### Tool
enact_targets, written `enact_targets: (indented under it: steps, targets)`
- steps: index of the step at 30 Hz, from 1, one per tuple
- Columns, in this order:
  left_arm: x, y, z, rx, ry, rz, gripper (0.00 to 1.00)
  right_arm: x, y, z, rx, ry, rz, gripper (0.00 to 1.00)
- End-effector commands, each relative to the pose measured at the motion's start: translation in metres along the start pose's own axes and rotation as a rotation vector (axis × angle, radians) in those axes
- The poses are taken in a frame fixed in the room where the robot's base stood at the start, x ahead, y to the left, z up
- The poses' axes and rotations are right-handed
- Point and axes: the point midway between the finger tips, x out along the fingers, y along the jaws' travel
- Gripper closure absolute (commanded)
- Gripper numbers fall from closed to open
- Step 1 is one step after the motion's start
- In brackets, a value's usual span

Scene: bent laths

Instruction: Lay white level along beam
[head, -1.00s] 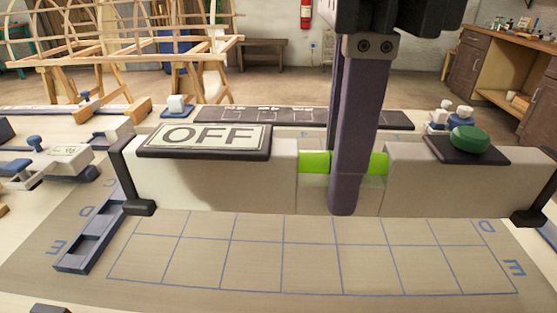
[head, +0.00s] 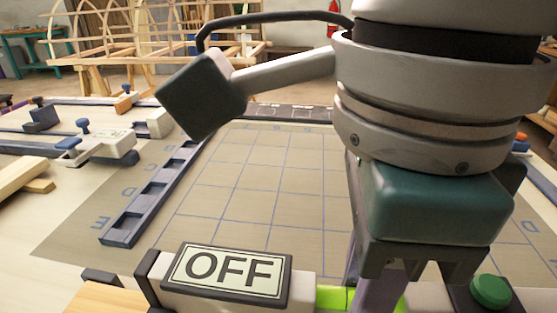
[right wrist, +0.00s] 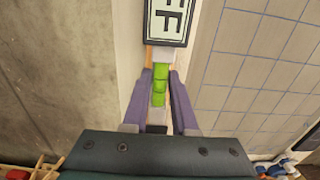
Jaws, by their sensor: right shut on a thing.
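The white level (head: 308,291) lies across the bottom of the head view. It carries a black-framed OFF plate (head: 229,274), a lime-green vial section (head: 332,298) and a green button (head: 491,291). My right gripper (right wrist: 160,80) is shut on the level at its green section, with a purple finger on each side. A pale wooden beam (head: 104,299) shows at the level's left end, and wood edges show beneath it in the right wrist view (right wrist: 148,58). I cannot tell whether the level touches the beam. My left gripper is not in view.
A gridded mat (head: 262,185) lies clear beyond the level. A dark slotted rail (head: 150,200) runs along its left side. Clamps with blue knobs (head: 100,147) and wooden pieces (head: 20,174) lie at the left. A wooden rib frame (head: 150,40) stands behind.

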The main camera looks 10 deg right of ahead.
Motion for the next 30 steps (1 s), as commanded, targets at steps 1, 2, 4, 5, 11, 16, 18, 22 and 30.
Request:
enact_targets:
  steps: [1, 2, 4, 5, 11, 16, 18, 22, 30]
  targets:
    - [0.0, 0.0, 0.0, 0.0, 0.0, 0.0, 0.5, 0.003, 0.0, 0.0, 0.001, 0.0, 0.0, 1.0]
    - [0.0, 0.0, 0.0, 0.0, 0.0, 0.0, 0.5, 0.005, 0.0, 0.0, 0.001, 0.0, 0.0, 1.0]
    - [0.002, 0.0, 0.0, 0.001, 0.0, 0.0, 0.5, 0.014, 0.0, 0.0, 0.001, 0.001, 0.001, 1.0]
    - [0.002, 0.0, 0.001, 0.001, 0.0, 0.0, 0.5, 0.019, 0.0, -0.001, 0.0, 0.003, 0.002, 1.0]
    - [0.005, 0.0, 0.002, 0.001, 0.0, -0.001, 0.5, 0.046, 0.0, -0.001, 0.001, 0.001, 0.0, 1.0]
    - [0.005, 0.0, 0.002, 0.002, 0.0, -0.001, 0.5, 0.047, -0.001, 0.0, -0.001, -0.001, -0.002, 1.0]
    - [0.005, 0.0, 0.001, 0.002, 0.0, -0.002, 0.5, 0.047, -0.001, 0.0, 0.0, -0.001, -0.002, 1.0]
    - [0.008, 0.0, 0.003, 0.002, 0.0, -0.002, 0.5, 0.051, -0.001, 0.0, 0.0, 0.0, -0.002, 1.0]
    - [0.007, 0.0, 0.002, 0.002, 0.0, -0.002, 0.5, 0.049, 0.0, 0.0, 0.0, 0.0, -0.001, 0.45]
